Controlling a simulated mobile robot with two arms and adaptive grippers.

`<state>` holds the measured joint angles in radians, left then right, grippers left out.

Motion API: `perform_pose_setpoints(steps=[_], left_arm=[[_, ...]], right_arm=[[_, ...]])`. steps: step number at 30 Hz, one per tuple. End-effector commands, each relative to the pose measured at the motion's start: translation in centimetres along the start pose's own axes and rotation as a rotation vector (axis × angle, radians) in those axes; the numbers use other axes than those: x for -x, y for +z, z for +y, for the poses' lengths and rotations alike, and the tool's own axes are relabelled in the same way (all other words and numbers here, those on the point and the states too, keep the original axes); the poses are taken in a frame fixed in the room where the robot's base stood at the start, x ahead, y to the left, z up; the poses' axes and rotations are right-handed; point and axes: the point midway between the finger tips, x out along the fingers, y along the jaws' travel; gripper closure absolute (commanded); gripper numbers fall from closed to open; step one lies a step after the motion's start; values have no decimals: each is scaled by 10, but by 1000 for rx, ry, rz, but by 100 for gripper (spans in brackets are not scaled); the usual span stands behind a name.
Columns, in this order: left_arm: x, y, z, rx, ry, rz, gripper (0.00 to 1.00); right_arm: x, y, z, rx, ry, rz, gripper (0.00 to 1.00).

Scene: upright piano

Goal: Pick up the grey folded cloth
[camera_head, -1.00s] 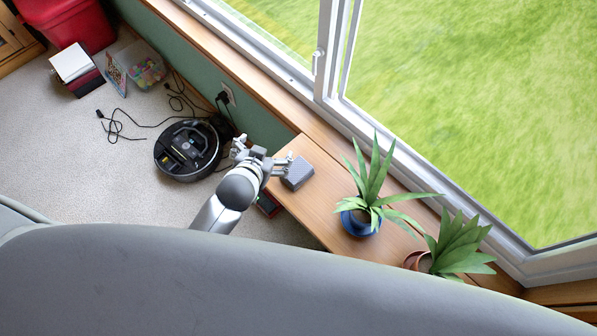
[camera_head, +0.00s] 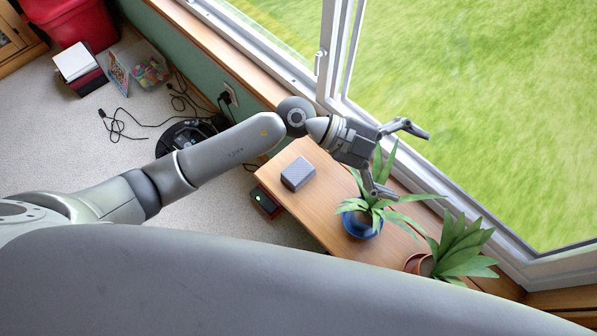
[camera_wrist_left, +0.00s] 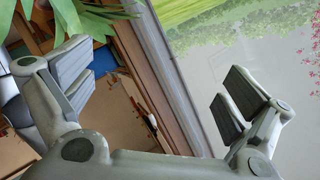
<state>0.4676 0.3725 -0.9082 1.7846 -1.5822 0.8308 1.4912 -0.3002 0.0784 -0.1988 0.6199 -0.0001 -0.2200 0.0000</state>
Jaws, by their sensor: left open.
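The grey folded cloth (camera_head: 298,173) appears as a small grey patterned block lying on the wooden bench top (camera_head: 310,205) below the window. My left gripper (camera_head: 402,162) is open and empty. It appears above the potted plant near the window, to the right of the cloth and apart from it. In the left wrist view, the spread fingers (camera_wrist_left: 160,90) have nothing between them, and the cloth does not show there. My right gripper is in neither view.
A plant in a blue pot (camera_head: 358,225) appears beneath the left gripper, with leaves near its fingers. A second plant in a terracotta pot (camera_head: 420,264) stands farther right. The window frame (camera_head: 330,50) runs behind. A robot vacuum (camera_head: 180,138) and cables lie on the carpet.

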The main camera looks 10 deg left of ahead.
Motion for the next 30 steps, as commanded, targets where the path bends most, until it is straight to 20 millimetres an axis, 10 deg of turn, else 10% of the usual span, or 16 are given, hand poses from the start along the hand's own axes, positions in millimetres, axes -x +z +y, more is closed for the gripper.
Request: perform_pose_setpoints(steps=[6, 16, 30], left_arm=[[48, 87, 64, 5, 467, -420, 0], [167, 166, 72, 103, 710, -1018, 0], [162, 210, 103, 114, 720, -1066, 0]], right_arm=[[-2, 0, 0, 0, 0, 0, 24], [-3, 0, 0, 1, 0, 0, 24], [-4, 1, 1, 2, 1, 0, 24]])
